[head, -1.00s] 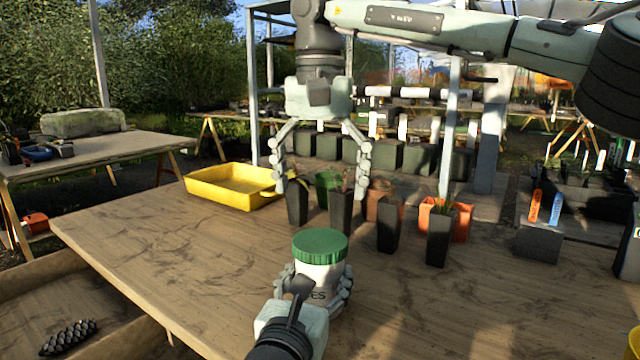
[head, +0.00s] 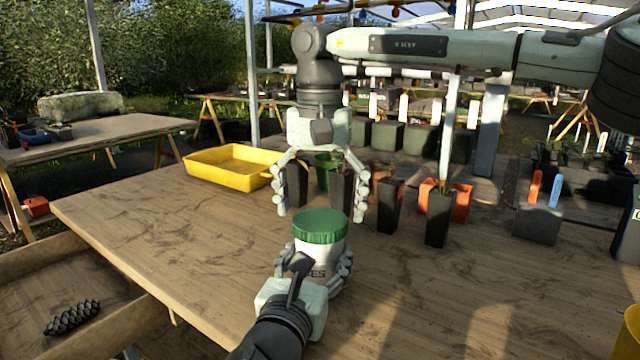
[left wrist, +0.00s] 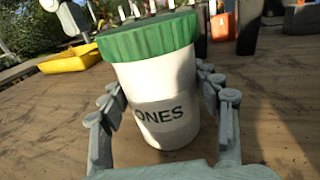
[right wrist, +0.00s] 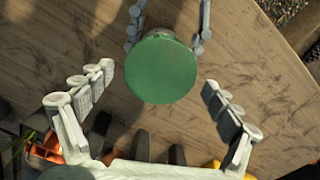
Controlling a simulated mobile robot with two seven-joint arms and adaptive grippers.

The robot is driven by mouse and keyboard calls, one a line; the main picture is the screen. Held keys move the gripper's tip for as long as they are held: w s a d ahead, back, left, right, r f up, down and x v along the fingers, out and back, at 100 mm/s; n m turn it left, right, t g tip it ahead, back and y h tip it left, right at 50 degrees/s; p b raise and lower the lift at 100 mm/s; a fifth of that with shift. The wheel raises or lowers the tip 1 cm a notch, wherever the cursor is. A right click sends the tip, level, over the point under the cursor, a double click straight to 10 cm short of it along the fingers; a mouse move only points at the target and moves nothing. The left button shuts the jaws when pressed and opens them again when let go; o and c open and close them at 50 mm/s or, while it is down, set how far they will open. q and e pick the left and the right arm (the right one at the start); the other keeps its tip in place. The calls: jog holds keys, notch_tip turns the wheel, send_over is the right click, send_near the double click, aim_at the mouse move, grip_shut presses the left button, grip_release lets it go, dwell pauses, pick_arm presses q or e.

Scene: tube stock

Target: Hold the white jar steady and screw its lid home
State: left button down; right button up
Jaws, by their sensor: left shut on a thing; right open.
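The white jar (head: 318,257) stands upright on the wooden table, with dark lettering ending in "ONES" on its side in the left wrist view (left wrist: 160,90). The green ribbed lid (head: 320,226) sits on the jar's mouth; how far it is threaded I cannot tell. My left gripper (head: 318,283) is shut around the jar's body from the near side. My right gripper (head: 320,213) is open and points down above the lid, its fingers spread to either side. In the right wrist view the lid's round top (right wrist: 161,69) lies between and beyond the open fingertips, apart from them.
A yellow tray (head: 228,182) lies on the table at the back left. Several black pots (head: 438,222) and orange pots stand behind the jar. A grey block (head: 538,222) with orange and blue tags is at the right. The table's left part is clear.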

jog(key=shift+f, duration=0.5)
